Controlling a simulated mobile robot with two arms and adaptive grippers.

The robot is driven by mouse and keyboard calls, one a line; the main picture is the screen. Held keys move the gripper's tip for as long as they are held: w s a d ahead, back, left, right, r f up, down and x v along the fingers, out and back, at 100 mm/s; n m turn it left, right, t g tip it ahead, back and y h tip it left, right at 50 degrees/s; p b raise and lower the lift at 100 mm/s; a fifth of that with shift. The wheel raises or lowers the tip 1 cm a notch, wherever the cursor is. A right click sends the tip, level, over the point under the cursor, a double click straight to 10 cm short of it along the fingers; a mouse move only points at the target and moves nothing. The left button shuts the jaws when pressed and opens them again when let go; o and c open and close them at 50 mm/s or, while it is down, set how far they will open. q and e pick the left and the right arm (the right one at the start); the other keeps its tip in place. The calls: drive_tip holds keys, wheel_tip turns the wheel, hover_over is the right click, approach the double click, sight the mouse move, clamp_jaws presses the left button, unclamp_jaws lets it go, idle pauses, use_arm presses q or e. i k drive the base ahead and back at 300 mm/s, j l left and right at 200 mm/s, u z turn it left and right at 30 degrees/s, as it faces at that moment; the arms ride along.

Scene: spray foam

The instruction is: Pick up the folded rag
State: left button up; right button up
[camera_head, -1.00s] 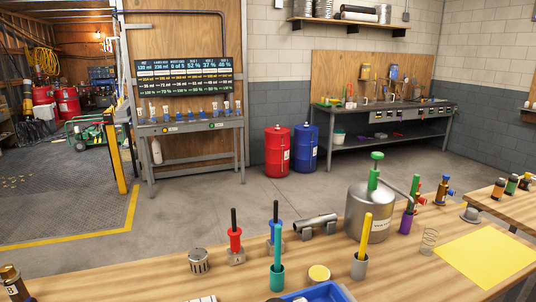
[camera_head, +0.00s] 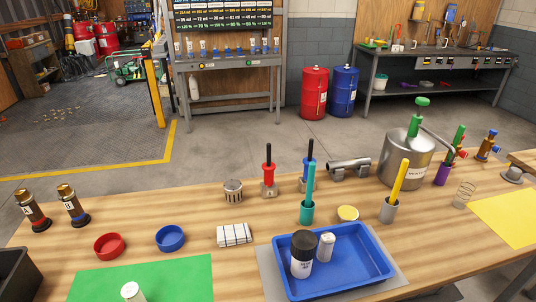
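The folded rag (camera_head: 234,235) is a small white cloth with dark stripes. It lies flat on the wooden workbench (camera_head: 130,204), left of the blue tray and right of the blue ring-shaped dish. Nothing covers it. Neither of my grippers shows in the head view.
The blue tray (camera_head: 362,262) holds a black-capped bottle (camera_head: 303,254) and a small white canister (camera_head: 326,246). A blue dish (camera_head: 170,238), a red dish (camera_head: 109,246) and a green mat (camera_head: 150,279) lie left of the rag. A metal strainer cup (camera_head: 233,191) stands behind it.

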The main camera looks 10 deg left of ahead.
sight(227, 236)
drive_tip(key=j+u, duration=0.2)
drive_tip(key=u, duration=0.15)
drive_tip(key=k+j+u, duration=0.1)
drive_tip(key=j+u, duration=0.15)
drive_tip(key=u, duration=0.15)
drive_tip(key=j+u, duration=0.35)
drive_tip(key=l, duration=0.1)
